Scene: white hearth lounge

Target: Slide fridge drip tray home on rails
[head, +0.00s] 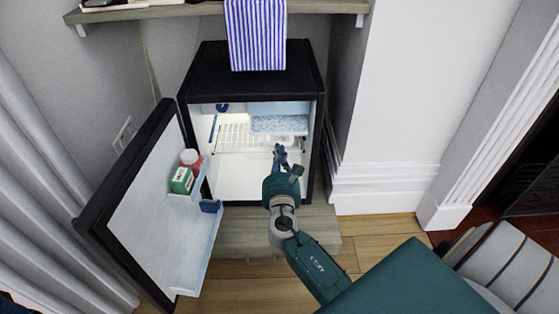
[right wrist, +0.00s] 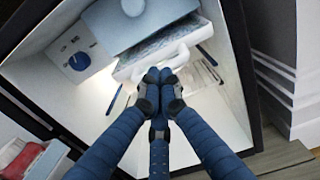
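The fridge (head: 253,66) stands open with its inside lit. The drip tray (head: 277,124), pale with a speckled blue inside, sits under the freezer box (head: 282,108), its front part sticking out. In the right wrist view the drip tray (right wrist: 188,38) shows a white front with a loop handle. My right gripper (head: 279,147) reaches into the fridge. In the right wrist view its fingertips (right wrist: 159,75) are together at the tray's handle and hide part of it. I see no grip around the handle; whether they touch it is unclear. My left gripper is not in view.
A wire rack (head: 233,135) lies inside. A striped towel (head: 256,35) hangs above. A white wall post stands on the right.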

